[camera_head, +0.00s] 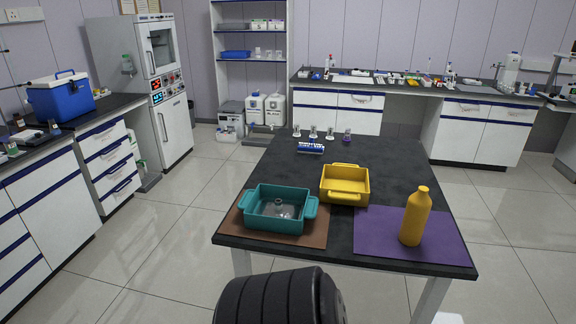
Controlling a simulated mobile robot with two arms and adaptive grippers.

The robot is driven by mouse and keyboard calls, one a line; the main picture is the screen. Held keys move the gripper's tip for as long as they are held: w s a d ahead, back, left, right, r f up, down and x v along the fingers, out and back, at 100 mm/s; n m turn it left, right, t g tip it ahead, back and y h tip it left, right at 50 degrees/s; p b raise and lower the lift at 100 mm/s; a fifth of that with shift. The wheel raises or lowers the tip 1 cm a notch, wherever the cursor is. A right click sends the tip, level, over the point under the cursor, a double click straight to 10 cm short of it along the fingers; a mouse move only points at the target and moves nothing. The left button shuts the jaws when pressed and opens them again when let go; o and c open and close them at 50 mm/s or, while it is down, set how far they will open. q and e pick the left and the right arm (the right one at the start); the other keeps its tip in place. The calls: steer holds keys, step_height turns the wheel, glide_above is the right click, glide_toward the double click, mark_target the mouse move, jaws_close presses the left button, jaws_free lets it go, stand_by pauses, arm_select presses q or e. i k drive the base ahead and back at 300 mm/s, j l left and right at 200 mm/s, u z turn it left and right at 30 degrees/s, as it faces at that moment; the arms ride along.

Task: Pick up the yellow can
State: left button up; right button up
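A yellow bottle-shaped can (415,217) with a narrow neck and cap stands upright on a purple mat (376,233) at the front right of the black table (264,172). Nothing touches it. A black ribbed, rounded shape, which seems to be part of my own body, shows at the bottom centre, in front of the table. Neither of my grippers is in the picture.
A teal tray (262,221) holding a clear glass item stands on a brown mat (236,228) at the front left. A yellow tray (344,199) stands between the mats. Several small vials and a blue-white rack (311,148) are at the back. The table's right rear is clear.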

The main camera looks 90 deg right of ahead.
mark_target(418, 210)
steer(key=z, duration=3.65)
steer(key=j+z, duration=0.25)
steer(key=j, duration=0.6)
steer(key=i, duration=0.05)
